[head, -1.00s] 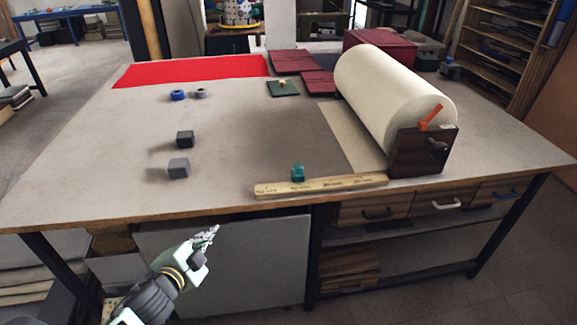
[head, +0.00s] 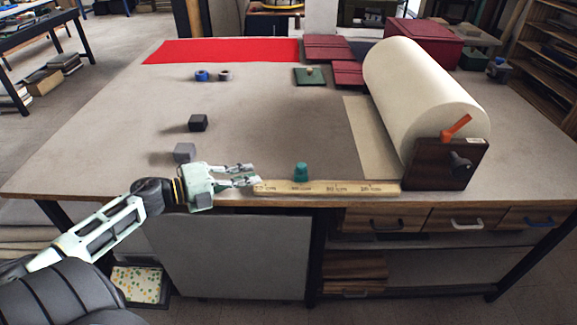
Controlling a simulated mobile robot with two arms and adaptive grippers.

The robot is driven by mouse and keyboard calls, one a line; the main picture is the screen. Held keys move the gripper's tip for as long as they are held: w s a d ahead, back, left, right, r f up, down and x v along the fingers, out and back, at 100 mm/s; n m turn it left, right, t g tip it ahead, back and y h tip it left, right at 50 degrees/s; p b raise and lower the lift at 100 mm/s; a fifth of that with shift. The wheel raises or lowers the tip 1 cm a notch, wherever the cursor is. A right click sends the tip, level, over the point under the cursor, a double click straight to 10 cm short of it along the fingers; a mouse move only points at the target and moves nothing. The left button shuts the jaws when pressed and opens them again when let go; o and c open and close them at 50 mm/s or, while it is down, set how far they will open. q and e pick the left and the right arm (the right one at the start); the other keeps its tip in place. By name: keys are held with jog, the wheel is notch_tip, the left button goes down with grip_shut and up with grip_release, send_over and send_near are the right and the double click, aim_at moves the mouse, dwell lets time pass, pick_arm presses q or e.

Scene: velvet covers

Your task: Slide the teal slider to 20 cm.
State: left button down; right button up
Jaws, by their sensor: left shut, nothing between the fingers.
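The teal slider (head: 301,173) stands at the back edge of a wooden ruler (head: 326,188) along the table's front edge. It is above the second printed mark from the left; the small print is hard to read, though the rightmost mark looks like 20 cm. My left gripper (head: 256,175) is at the ruler's left end, left of the slider and apart from it. Its fingers point right and it is shut and empty. Whether the fingertips touch the ruler's end, I cannot tell. My right gripper is not in view.
A large cream roll (head: 420,90) in a dark wooden stand (head: 430,165) is right of the ruler. A grey block (head: 185,152) and a black block (head: 198,123) lie behind my left gripper. The table between the blocks and the roll is clear.

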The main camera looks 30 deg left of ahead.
aim_at(298, 166)
pick_arm(q)
jog(key=x, duration=0.3)
jog(key=shift+w+r, duration=0.15)
jog(key=p+x, duration=0.1)
jog(key=x, duration=0.4)
jog(key=shift+d+p, duration=0.1)
jog(key=shift+p, duration=0.25)
jog(key=p+x, duration=0.1)
jog(key=x, duration=0.1)
jog(key=shift+w+d, duration=0.15)
jog(key=shift+w, duration=0.25)
jog(key=shift+w+d+f, duration=0.15)
jog(key=shift+f, duration=0.05)
jog(key=shift+w+d+f, duration=0.1)
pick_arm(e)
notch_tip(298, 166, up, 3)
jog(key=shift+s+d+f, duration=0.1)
